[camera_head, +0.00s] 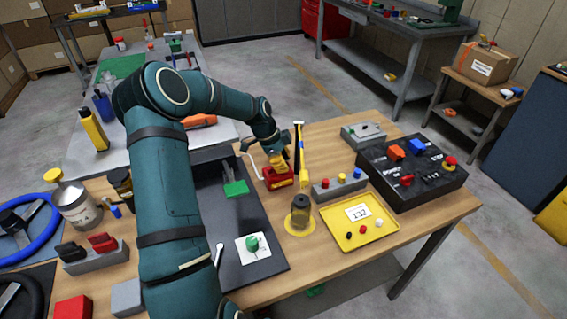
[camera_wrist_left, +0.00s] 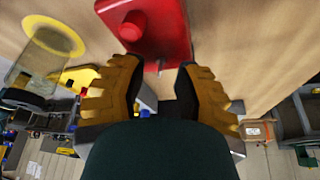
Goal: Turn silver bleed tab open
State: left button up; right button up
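A red block-shaped unit (camera_head: 277,179) stands on the wooden table, with a thin pale hose or lever (camera_head: 251,160) at its left side. My left gripper (camera_head: 280,161) is directly above and behind this unit. In the left wrist view the red unit (camera_wrist_left: 165,35) with a round red knob (camera_wrist_left: 132,25) lies just beyond the fingertips. The left gripper (camera_wrist_left: 155,85) is open there, with a wide gap between its yellow ridged fingers. A small light-grey piece (camera_wrist_left: 148,96) shows between the fingers; I cannot tell whether it is the silver bleed tab. My right gripper is in neither view.
A grey block with coloured buttons (camera_head: 338,187), a dark jar on a yellow disc (camera_head: 300,212), a yellow tray (camera_head: 384,232) and a black switch panel (camera_head: 440,187) stand to the right. A yellow-and-black upright tool (camera_head: 301,152) is close beside the gripper. A dark mat (camera_head: 262,268) lies left.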

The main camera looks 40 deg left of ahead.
pick_arm(q)
jog(key=shift+o, duration=0.3)
jog(key=shift+f, duration=0.15)
grip_shut()
jog(key=shift+d+n+t+y+b, duration=0.1)
jog(key=shift+n+t+y+b, duration=0.25)
jog(key=shift+n+b, duration=0.55)
jog(key=shift+n, duration=0.8)
jog(key=shift+c, duration=0.3)
grip_release()
jog(key=v, duration=1.2)
jog(key=shift+s+d, duration=0.15)
jog(key=shift+d, duration=0.05)
